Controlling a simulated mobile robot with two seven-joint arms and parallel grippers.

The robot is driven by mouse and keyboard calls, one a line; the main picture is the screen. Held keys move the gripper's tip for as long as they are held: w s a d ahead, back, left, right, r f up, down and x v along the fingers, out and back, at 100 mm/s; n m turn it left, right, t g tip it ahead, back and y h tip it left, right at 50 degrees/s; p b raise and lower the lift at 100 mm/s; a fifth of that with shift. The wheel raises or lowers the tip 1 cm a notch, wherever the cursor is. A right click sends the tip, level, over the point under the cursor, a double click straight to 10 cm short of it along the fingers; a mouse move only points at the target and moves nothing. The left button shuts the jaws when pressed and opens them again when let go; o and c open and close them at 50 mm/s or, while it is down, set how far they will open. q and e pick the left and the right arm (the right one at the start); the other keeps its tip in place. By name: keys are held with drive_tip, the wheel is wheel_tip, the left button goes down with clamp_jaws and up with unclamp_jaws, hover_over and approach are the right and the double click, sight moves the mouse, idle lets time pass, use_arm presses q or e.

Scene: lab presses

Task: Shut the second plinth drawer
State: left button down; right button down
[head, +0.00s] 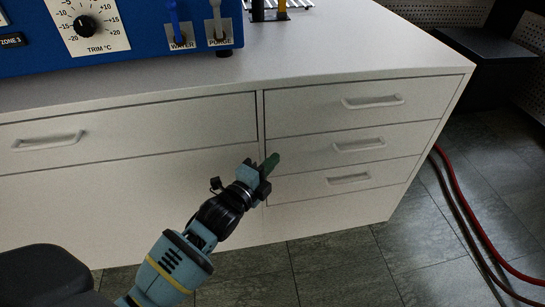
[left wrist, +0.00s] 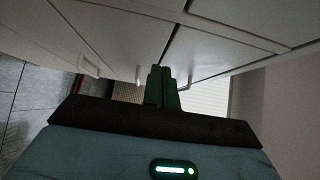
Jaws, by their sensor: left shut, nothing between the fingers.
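The white plinth (head: 130,215) has a right-hand stack of three drawers and a wide drawer (head: 150,125) at the left. The middle right drawer (head: 310,152), with a pale bar handle (head: 358,145), looks flush or nearly flush with its neighbours; a small gap cannot be told. My left gripper (head: 271,162) is shut and empty, its green fingertips in front of the middle drawer's left edge, near the seam between the columns. Contact with the front cannot be told. In the left wrist view the shut fingers (left wrist: 163,88) point along the pale plinth front.
The top right drawer (head: 300,108) and bottom right drawer (head: 300,187) look closed. A blue machine (head: 150,50) stands on the worktop. Red and dark hoses (head: 465,215) lie on the tiled floor at the right. The floor before the plinth is clear.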

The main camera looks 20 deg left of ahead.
use_arm(q)
drive_tip(key=s+a+p, duration=0.1)
drive_tip(key=s+p, duration=0.1)
drive_tip(key=s, duration=0.7)
drive_tip(key=shift+a, duration=0.35)
drive_tip(key=shift+s+f, duration=0.1)
